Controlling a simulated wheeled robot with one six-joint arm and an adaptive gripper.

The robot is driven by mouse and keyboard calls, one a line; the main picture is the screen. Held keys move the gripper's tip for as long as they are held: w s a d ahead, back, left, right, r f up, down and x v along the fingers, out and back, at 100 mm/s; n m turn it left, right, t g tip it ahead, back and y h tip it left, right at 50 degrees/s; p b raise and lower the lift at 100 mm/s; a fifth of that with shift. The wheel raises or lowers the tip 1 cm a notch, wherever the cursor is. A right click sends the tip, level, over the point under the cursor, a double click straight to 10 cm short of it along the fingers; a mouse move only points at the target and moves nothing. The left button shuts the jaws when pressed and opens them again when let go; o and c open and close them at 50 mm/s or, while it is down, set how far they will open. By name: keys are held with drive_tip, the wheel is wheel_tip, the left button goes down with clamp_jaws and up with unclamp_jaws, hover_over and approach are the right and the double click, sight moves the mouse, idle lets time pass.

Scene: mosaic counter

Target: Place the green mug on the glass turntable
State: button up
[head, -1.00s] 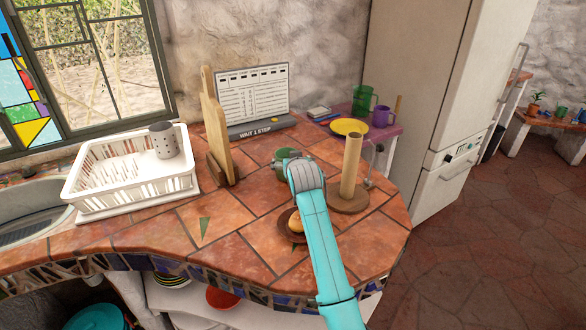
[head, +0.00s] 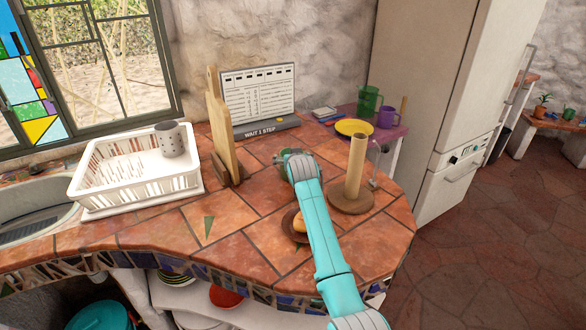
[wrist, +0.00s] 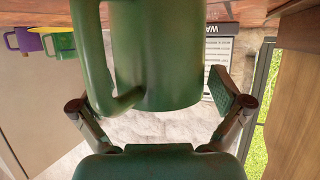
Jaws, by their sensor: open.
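A green mug (wrist: 150,60) fills the middle of the wrist view, with its handle to the left. My gripper (wrist: 150,95) is open, with one finger on each side of the mug; contact with the mug cannot be made out. In the head view my gripper (head: 282,158) is at the back of the tiled counter, where my arm hides most of it and the mug. I cannot make out a glass turntable in either view.
A wooden roll holder (head: 352,200) stands just right of my arm, and a small plate (head: 290,228) with a bun lies close to its left. A cutting board (head: 222,130) and white dish rack (head: 135,175) stand further left. A purple side table (head: 400,131) holds another green vessel (head: 368,100).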

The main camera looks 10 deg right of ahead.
drive_tip(key=c, duration=1.4)
drive_tip(key=shift+r, duration=0.1)
drive_tip(key=shift+c, duration=1)
